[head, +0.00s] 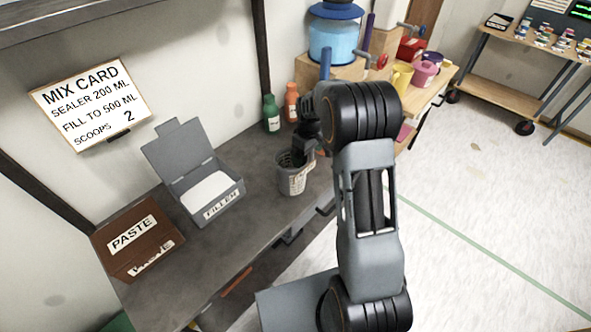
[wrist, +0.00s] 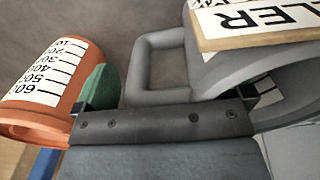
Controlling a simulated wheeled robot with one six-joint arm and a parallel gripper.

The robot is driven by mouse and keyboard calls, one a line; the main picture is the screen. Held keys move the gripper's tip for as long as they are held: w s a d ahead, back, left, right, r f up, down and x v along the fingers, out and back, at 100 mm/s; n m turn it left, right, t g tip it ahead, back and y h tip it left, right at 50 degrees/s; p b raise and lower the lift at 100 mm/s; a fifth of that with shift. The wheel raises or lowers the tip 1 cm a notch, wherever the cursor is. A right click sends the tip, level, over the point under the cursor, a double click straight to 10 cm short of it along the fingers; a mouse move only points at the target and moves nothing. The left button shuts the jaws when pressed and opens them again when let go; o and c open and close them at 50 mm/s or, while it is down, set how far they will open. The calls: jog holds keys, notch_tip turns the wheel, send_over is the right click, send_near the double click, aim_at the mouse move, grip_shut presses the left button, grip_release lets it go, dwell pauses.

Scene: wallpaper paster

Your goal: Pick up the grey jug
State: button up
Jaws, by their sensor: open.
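The grey jug (head: 293,182) stands on the dark bench, with a pale label on its side. My gripper (head: 301,152) is at its top rear in the head view, partly hiding the rim. In the wrist view, the grey jug (wrist: 205,70) fills the upper right, and its squared loop handle (wrist: 146,65) lies in front of my open gripper (wrist: 165,100), between the two fingertips. I cannot tell whether the fingers touch the handle.
An orange container (head: 291,102) and a green one (head: 271,114) stand close behind the jug. A blue dispenser (head: 334,40) stands behind. A wood-edged card ending "LER" (wrist: 250,18) shows in the wrist view.

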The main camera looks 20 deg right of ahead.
jog(key=shift+c, duration=0.3)
jog(key=c, duration=1.1)
jog(key=shift+r, duration=0.15)
